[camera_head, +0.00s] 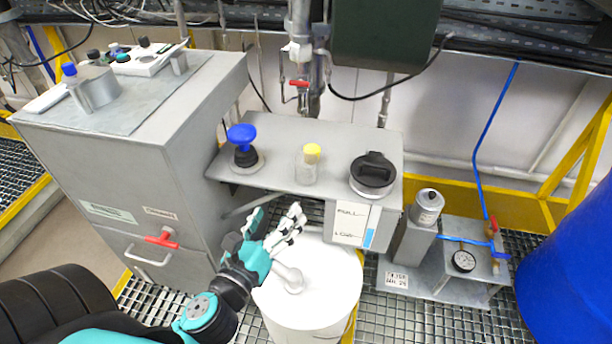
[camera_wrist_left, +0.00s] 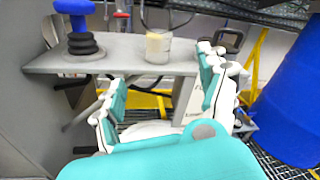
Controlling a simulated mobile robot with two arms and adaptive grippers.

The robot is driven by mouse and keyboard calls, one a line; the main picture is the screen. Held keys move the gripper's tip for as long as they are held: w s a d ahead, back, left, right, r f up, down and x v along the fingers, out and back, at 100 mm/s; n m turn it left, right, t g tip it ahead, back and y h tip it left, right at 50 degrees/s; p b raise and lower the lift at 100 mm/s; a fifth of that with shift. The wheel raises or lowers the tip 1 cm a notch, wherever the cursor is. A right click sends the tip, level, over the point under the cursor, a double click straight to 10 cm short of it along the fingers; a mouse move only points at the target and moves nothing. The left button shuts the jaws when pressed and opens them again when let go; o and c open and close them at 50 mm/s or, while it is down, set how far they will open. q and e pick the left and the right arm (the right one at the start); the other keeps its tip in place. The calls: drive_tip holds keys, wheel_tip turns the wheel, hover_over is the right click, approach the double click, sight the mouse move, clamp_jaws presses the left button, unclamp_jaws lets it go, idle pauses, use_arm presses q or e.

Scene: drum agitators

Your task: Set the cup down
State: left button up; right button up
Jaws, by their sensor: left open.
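A small clear cup (camera_head: 306,174) stands upright on the grey metal shelf (camera_head: 275,172), with a yellow-topped piece in or behind it; I cannot tell which. The cup also shows in the left wrist view (camera_wrist_left: 158,50), beyond the fingers and near the shelf's front edge. My left gripper (camera_head: 277,226) is open and empty, in front of the shelf and over the white drum. It is apart from the cup. In the left wrist view, my left gripper (camera_wrist_left: 160,97) has its teal and white fingers spread wide. My right gripper is not in view.
A blue knob (camera_head: 242,137) stands left of the cup and a black-lidded container (camera_head: 372,174) stands right. The white drum (camera_head: 318,285) is below. A grey cabinet (camera_head: 190,150) bounds the left; a gauge unit (camera_head: 463,262) and blue barrel (camera_head: 575,265) are right.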

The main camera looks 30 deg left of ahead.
use_arm(q)
drive_tip(key=m, duration=0.4)
drive_tip(key=p, duration=0.3)
approach(310, 155)
drive_tip(key=shift+w+m, duration=0.3)
drive_tip(key=shift+w, duration=0.75)
drive_tip(key=w, duration=0.5)
drive_tip(key=shift+w+a+p, duration=0.2)
drive_tip(key=shift+a+p, duration=0.1)
drive_tip(key=shift+p, duration=0.05)
drive_tip(key=shift+w+f, duration=0.15)
drive_tip(key=shift+w, duration=0.3)
drive_tip(key=shift+s, duration=0.1)
drive_tip(key=c, duration=0.9)
drive_tip(key=shift+c, duration=0.4)
